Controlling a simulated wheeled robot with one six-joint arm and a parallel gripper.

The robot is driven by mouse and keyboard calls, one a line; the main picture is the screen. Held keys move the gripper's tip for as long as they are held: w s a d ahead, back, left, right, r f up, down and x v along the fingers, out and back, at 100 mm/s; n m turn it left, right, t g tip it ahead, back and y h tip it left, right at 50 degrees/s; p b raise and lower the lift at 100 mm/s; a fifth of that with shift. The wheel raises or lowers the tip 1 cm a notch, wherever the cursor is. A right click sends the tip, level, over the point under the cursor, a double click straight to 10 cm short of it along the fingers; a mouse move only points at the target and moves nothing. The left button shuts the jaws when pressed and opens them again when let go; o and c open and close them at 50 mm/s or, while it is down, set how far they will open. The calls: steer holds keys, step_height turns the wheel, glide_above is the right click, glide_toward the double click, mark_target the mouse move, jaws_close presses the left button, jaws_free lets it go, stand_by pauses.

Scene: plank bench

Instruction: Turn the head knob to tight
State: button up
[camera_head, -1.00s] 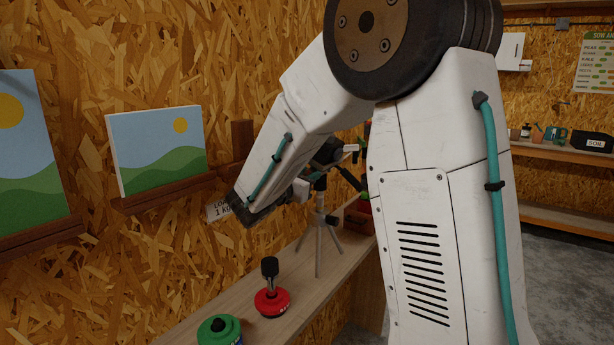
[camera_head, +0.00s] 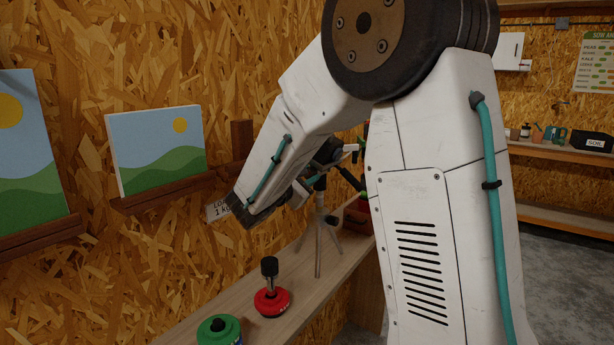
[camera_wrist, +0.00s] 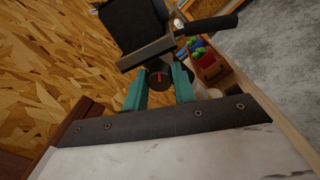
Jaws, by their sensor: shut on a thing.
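A tripod (camera_head: 319,240) stands upright on the bench in the head view, its head partly behind my arm. In the wrist view the round dark head knob (camera_wrist: 160,77) shows a red-orange mark that points roughly up and down in the picture. My gripper (camera_wrist: 160,87) has its two teal fingers on either side of the knob, shut on it. Above the knob are a flat dark plate (camera_wrist: 134,24) and a black handle (camera_wrist: 212,27) of the tripod head.
Red crates (camera_wrist: 209,68) lie beyond the tripod.

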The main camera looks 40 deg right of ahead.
steer(key=shift+m, duration=0.6)
steer(key=o, duration=1)
steer(key=shift+v, duration=3.95)
